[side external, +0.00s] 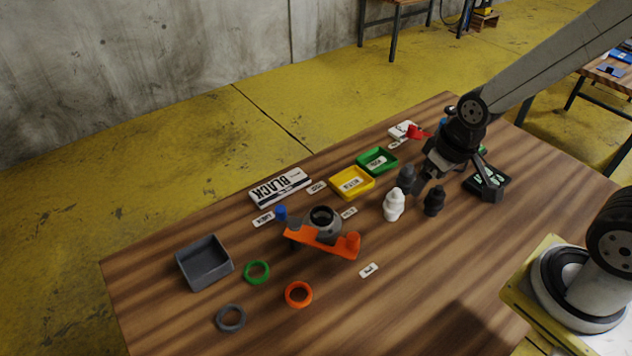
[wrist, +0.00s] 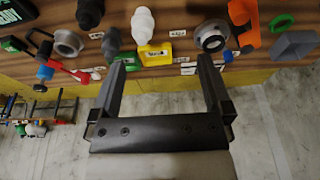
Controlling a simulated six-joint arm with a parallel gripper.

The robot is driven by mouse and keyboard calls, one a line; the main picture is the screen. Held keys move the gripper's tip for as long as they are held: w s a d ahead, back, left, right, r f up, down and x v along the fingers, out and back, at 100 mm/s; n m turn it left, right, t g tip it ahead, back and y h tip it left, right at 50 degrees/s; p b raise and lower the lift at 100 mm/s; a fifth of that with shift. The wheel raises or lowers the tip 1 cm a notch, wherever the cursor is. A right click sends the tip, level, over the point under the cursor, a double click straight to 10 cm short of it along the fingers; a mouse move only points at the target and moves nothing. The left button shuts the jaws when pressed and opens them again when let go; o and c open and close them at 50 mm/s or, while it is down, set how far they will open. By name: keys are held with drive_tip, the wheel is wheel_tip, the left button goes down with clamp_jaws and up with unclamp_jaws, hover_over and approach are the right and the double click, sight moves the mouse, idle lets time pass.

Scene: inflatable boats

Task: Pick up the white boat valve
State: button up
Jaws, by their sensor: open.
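The white boat valve (side external: 394,205) stands upright on the wooden table, left of my gripper (side external: 456,186) in the side view. It also shows near the top of the wrist view (wrist: 143,25), beyond the fingers and a little left of the middle of the gap between them. My gripper (wrist: 165,62) is open and empty, and it does not touch the valve. A dark grey valve (side external: 406,178) stands close behind the white one, and a black valve (side external: 434,201) stands to its right.
Yellow (side external: 352,182) and green (side external: 377,161) trays lie behind the valves. An orange part with a grey ring fitting (side external: 322,220) is at the left. A grey open box (side external: 205,262) and loose rings (side external: 298,294) lie farther left. The table's front middle is mostly clear.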

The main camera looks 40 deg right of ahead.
drive_tip(key=n+g, duration=0.2)
drive_tip(key=n, duration=1.4)
hover_over(396, 190)
drive_tip(key=f, duration=0.8)
drive_tip(key=shift+s+a+f, duration=0.15)
drive_tip(key=shift+s+f, duration=0.05)
drive_tip(key=shift+w+d+f+n+g, duration=0.25)
drive_tip(key=shift+f+n, duration=0.25)
drive_tip(key=shift+n, duration=0.5)
drive_tip(key=shift+f, duration=0.15)
drive_tip(key=shift+f, duration=1.15)
drive_tip(key=shift+f, duration=0.15)
